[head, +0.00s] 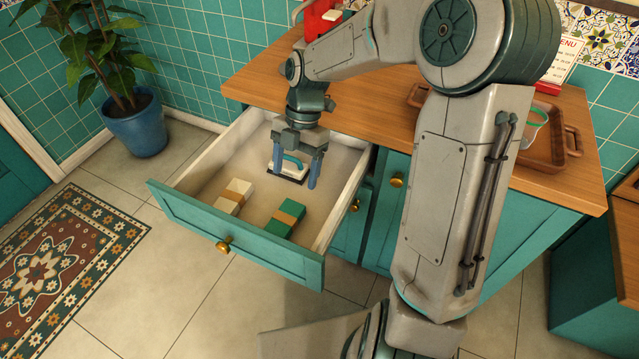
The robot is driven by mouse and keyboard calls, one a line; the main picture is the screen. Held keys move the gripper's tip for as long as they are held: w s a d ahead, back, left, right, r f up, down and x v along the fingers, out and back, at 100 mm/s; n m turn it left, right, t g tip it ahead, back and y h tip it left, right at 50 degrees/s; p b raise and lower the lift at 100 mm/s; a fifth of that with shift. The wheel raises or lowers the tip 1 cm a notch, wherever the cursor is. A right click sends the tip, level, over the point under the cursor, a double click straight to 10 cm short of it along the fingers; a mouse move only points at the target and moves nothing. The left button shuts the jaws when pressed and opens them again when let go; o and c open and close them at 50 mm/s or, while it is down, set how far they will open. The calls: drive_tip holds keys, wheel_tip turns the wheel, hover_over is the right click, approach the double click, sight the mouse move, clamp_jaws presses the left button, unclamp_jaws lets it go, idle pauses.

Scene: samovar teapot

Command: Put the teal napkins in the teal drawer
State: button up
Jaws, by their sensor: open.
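The teal drawer (190,222) is pulled open, with a brass knob on its front. Inside it, a teal-green napkin bundle (276,226) with a tan band lies near the front right. A white bundle (226,207) with a tan band lies to its left. My gripper (296,170) points down over the back part of the drawer, open. A white item (287,164) with a teal curved part and a dark base is at its fingers, partly hidden by them. I cannot tell whether they touch it.
A wooden counter (365,107) is above the drawer, with a brown tray (553,160) at right and a red object (320,18) at the back. A potted plant (136,126) and patterned rug (60,258) are on the left. Floor in front is clear.

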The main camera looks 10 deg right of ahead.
drive_tip(key=s+d+r+m+t+h, duration=0.1)
drive_tip(key=s+d+m, duration=0.3)
drive_tip(key=m, duration=0.9)
drive_tip(key=s+d+r+m+t+h, duration=0.1)
drive_tip(key=s+d+r+m+t, duration=0.3)
drive_tip(key=s+m, duration=0.7)
drive_tip(key=d+m, duration=0.1)
drive_tip(key=m, duration=0.2)
drive_tip(key=shift+r+h, duration=0.3)
drive_tip(key=shift+r, duration=0.05)
drive_tip(key=shift+d, duration=0.1)
